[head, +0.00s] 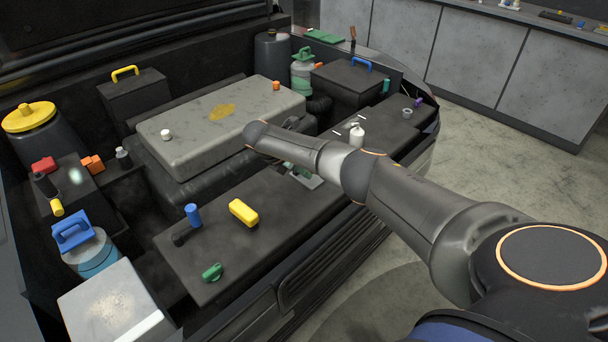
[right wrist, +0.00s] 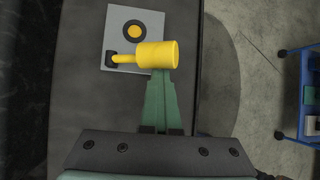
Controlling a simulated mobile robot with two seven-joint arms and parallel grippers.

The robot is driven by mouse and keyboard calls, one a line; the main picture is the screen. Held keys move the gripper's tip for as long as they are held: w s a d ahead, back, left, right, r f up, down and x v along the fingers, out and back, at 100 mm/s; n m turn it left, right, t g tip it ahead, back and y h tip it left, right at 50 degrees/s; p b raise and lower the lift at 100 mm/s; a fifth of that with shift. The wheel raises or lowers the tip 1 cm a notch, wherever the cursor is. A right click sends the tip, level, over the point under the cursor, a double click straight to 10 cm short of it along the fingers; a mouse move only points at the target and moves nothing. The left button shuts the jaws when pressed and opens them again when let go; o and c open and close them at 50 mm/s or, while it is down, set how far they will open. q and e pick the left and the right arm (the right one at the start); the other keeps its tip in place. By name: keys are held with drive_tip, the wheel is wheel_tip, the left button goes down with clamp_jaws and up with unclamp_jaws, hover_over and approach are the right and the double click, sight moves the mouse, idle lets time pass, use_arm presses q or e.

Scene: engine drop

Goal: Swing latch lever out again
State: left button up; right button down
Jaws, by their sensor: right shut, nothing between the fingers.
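The latch lever (right wrist: 157,55) is yellow, with a thick cylinder knob at the right end of a thin arm. My left gripper is not in view.
A large grey cover (head: 250,112) lies behind. A blue cart (right wrist: 292,95) stands on the floor at right.

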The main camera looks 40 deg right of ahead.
drive_tip(key=shift+w+d+r, duration=0.2)
drive_tip(key=shift+w+r, duration=0.5)
drive_tip(key=shift+r, duration=0.15)
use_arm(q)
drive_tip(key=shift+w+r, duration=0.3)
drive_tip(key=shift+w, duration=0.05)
use_arm(e)
drive_tip(key=shift+w+a+r, duration=0.1)
drive_tip(key=shift+w+r, duration=0.2)
drive_tip(key=shift+w, duration=0.25)
use_arm(q)
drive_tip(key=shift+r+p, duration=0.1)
drive_tip(key=shift+p, duration=0.2)
use_arm(e)
drive_tip(key=shift+w+r, duration=0.1)
drive_tip(key=shift+r, duration=0.05)
